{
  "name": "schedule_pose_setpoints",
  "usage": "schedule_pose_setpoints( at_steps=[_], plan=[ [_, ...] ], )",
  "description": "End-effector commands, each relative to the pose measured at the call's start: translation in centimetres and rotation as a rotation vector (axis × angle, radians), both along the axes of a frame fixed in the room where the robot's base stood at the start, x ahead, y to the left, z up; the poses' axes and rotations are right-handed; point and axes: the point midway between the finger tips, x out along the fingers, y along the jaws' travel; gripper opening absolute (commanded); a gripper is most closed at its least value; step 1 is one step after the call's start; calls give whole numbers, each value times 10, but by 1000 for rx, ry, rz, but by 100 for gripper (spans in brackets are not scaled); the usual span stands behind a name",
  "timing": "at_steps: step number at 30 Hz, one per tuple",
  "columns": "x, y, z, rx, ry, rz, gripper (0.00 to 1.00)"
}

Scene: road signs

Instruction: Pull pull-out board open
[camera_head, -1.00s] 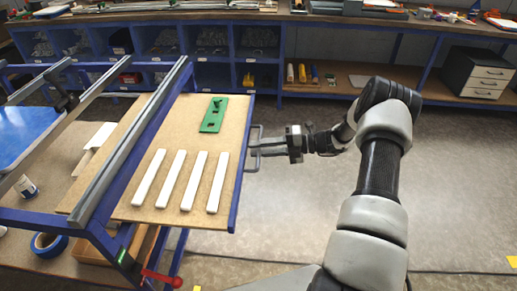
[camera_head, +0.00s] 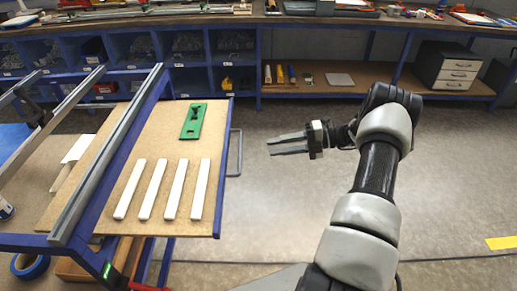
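The pull-out board (camera_head: 149,206) is a brown panel with a blue frame. It extends to the right from under the grey rail of the blue bench. Its metal handle (camera_head: 236,152) is on the right edge. Several white strips (camera_head: 161,189) and a green plate (camera_head: 193,121) lie on the board. My gripper (camera_head: 271,147) is to the right of the handle, apart from it, with its two fingers spread and nothing between them. The fingers point left toward the handle.
The blue bench's grey rail (camera_head: 110,150) runs along the board's left side. Blue shelving (camera_head: 190,60) and a long workbench (camera_head: 330,18) stand at the back. A grey drawer cabinet (camera_head: 447,66) is at the back right. The floor (camera_head: 275,205) right of the board is clear.

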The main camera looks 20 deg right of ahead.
Motion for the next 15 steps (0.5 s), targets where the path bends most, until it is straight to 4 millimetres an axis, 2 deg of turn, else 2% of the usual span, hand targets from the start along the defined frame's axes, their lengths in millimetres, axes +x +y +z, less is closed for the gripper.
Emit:
schedule_pose_setpoints(
  at_steps=[1,6,15],
  plan=[
    [-3,-11,2,-1,0,-3,29],
    [-12,-32,6,-1,0,-1,29],
    [-15,-41,9,0,1,1,29]
  ],
)
